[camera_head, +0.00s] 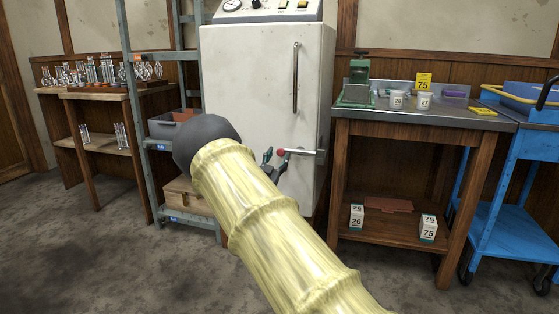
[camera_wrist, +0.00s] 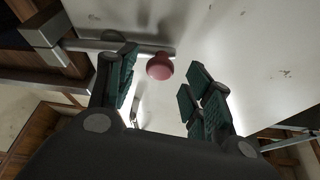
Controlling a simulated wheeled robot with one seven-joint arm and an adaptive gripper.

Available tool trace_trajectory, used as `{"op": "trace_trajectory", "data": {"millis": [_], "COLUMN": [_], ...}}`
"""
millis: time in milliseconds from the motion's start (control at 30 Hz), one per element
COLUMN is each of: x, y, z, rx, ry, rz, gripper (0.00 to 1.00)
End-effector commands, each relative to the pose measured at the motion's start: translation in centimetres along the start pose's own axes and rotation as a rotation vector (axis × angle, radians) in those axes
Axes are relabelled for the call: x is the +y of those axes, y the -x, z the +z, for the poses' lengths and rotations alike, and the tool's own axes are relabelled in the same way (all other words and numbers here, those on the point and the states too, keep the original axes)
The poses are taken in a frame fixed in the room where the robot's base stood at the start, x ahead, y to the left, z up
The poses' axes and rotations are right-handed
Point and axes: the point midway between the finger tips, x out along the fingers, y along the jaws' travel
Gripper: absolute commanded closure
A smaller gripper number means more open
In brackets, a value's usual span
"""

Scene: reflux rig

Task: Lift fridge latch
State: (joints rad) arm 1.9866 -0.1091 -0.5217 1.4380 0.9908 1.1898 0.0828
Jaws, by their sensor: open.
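The white fridge (camera_head: 262,85) stands closed in the middle of the head view. Its latch (camera_head: 302,152) is a roughly horizontal grey bar low on the door, running from a bracket at the door's right edge to a red knob (camera_head: 281,152). In the wrist view the latch bar (camera_wrist: 112,47) ends in the red knob (camera_wrist: 160,67). My gripper (camera_head: 270,164) is at the knob end of the latch, in front of the door. In the wrist view my gripper (camera_wrist: 162,85) is open, with the knob showing between the fingertips; I cannot tell whether they touch it.
A vertical door handle (camera_head: 295,77) is above the latch. A steel-topped bench (camera_head: 430,121) with cups stands right of the fridge, with a blue cart (camera_head: 510,195) beyond. A metal shelf rack (camera_head: 136,130) and a glassware table are at left. Floor in front is clear.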

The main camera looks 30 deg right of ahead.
Motion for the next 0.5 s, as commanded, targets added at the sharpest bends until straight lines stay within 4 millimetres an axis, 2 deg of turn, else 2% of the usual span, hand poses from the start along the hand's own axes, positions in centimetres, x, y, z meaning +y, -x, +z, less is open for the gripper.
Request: {"op": "trace_trajectory", "data": {"millis": [200, 500], "x": [0.1, 0.0], "y": [-1.7, -2.0], "z": [0.1, 0.0], "rx": [-0.001, -0.001], "ry": [-0.001, 0.000], "rz": [0.000, 0.000], "gripper": [0.49, 0.49]}}
